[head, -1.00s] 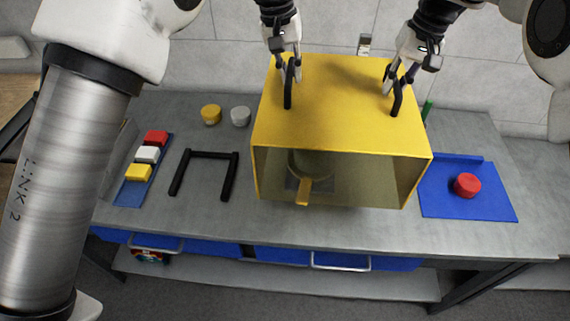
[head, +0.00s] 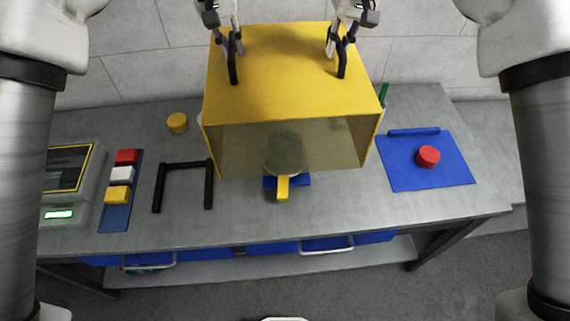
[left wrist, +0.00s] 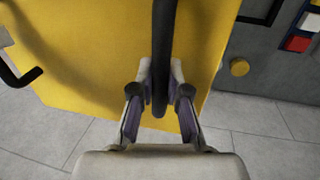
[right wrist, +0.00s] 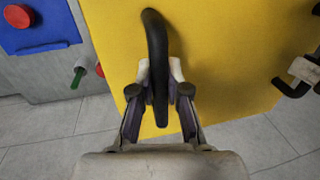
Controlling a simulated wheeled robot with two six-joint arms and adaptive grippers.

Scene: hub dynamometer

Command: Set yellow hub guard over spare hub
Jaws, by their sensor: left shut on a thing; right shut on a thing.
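The yellow hub guard (head: 290,75) is a large box with two black handles on top and a see-through or open front. My left gripper (head: 232,48) is shut on its left handle, which also shows in the left wrist view (left wrist: 163,50). My right gripper (head: 341,45) is shut on its right handle, which also shows in the right wrist view (right wrist: 156,45). The spare hub (head: 284,155) shows dimly through the guard's front. A yellow tab (head: 283,187) at the hub sticks out below the guard's lower front edge. I cannot tell the exact height of the guard.
A black U-shaped frame (head: 183,165) lies left of the guard on the grey bench (head: 240,222). A blue tray with red, white and yellow blocks (head: 117,195) is further left. A blue mat (head: 400,180) with a red knob (head: 428,156) is on the right. A yellow knob (head: 177,123) stands behind.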

